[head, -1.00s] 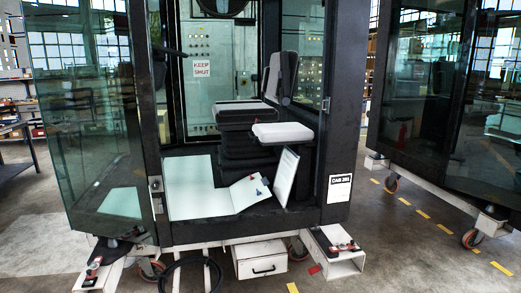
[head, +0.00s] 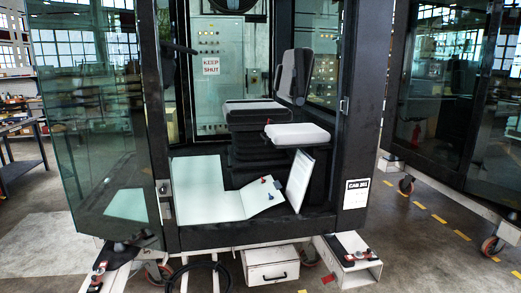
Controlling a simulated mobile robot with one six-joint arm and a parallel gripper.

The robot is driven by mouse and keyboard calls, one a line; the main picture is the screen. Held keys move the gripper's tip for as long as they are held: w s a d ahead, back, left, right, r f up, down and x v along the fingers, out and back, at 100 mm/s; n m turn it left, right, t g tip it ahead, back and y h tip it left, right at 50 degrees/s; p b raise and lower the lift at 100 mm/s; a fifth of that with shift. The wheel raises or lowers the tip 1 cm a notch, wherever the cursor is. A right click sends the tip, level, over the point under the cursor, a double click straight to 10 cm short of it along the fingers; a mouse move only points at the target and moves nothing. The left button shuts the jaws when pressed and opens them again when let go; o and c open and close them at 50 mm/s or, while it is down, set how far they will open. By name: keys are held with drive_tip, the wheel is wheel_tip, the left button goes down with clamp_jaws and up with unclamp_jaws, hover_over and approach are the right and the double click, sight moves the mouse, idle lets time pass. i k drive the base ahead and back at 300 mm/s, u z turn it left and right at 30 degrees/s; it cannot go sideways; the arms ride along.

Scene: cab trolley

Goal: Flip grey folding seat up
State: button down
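The grey folding seat (head: 297,134) is in the cab in the head view. Its light grey pad lies flat, folded down, in front of and to the right of the main operator's seat cushion (head: 254,106). A dark backrest (head: 294,76) stands upright behind it. A pale panel (head: 299,180) leans at a tilt just below the folding seat. My gripper is not in view.
The cab doorway is open, with a glass door (head: 92,120) swung out at left. A pale floor sheet (head: 207,190) carries small red and blue items. Another cab stands at right.

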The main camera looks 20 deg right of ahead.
sight(304, 135)
drive_tip(key=u, duration=0.4)
drive_tip(key=i, duration=0.95)
drive_tip(key=u, duration=0.05)
